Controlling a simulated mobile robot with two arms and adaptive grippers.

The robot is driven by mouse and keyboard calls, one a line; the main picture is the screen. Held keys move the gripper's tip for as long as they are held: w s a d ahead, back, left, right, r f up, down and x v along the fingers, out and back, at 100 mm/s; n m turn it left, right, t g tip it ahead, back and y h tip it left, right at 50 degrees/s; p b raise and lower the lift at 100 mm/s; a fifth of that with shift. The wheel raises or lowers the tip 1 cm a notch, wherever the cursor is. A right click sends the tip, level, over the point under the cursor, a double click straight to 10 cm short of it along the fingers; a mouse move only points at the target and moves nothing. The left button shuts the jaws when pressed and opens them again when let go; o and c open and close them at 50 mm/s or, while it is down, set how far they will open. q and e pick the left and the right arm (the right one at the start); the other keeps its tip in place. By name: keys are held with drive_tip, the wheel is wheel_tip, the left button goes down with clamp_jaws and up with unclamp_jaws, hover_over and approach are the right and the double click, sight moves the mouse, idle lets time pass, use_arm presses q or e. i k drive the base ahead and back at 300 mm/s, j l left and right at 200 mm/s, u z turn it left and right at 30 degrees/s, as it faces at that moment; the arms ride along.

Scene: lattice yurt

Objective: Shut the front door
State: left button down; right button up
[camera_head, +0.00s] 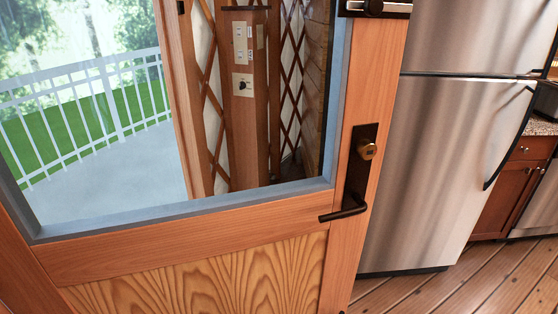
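The front door (190,272) fills the left and middle of the head view. It is wood with a large glass pane in a grey frame. It stands open: through the glass I see the wooden door post (176,100) and the outside beyond it. A dark lever handle (344,212) sits near the door's right edge, pointing left. A round brass-coloured lock (367,150) is above it on the same dark plate. A dark and silver fitting (375,8) shows at the top edge, partly cut off. Neither of my grippers is in view.
A steel fridge (440,170) stands just right of the door's free edge. Wooden cabinets (522,185) are farther right. The plank floor (470,285) is clear at bottom right. Through the glass are a lattice wall, switches (241,55), and a deck with white railing (105,100).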

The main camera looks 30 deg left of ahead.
sight(267, 249)
drive_tip(key=u, duration=1.35)
